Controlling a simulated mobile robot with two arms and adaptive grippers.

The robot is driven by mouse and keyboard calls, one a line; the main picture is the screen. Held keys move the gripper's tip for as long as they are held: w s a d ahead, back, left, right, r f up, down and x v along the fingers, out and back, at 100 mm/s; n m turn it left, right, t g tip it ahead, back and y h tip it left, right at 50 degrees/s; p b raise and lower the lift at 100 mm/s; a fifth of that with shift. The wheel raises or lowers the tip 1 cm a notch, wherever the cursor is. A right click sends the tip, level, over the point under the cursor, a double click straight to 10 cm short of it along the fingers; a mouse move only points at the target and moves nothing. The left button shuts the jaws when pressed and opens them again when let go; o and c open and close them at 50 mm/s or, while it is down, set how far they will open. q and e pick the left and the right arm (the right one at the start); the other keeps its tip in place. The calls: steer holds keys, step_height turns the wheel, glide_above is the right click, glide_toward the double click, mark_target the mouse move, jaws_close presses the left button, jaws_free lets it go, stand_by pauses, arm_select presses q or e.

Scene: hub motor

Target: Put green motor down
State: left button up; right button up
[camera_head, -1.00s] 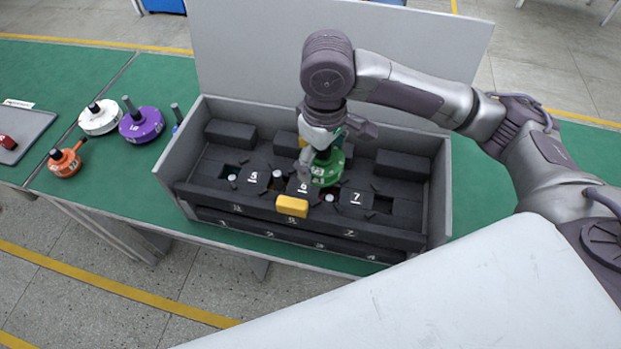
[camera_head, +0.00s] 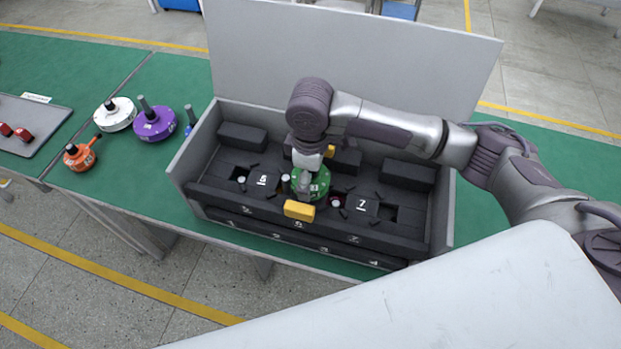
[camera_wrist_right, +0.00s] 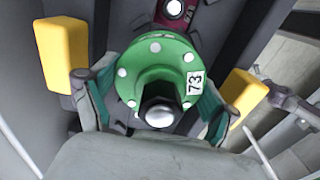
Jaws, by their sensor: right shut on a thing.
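The green motor (camera_head: 319,184) is a round disc with a shaft, at the middle of the dark-lined box (camera_head: 436,205), over the place between the 5 and 7 labels. In the right wrist view the green motor (camera_wrist_right: 150,52) shows a "73" label and a metal shaft end towards the camera. My right gripper (camera_head: 304,186) reaches down from above and is shut on the motor; in the wrist view its fingers (camera_wrist_right: 158,108) are on both sides of it. Whether the motor's underside touches the insert is hidden. My left gripper is not in view.
A grey lid (camera_head: 350,65) stands up at the back. White (camera_head: 115,115), purple (camera_head: 155,124) and orange (camera_head: 79,157) motors stand left on the green table.

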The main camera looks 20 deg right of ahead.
steer(key=shift+f, duration=0.9)
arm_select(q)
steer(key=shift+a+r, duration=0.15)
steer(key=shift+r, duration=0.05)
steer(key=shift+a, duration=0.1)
arm_select(e)
steer(key=shift+f, duration=0.15)
steer(key=o, duration=1.6)
arm_select(q)
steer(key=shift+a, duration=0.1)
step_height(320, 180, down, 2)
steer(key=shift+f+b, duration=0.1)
steer(key=shift+b, duration=0.9)
arm_select(e)
step_height(320, 180, up, 12)
steer(key=shift+r, duration=0.1)
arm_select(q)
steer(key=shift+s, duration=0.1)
arm_select(e)
steer(key=shift+s, duration=0.1)
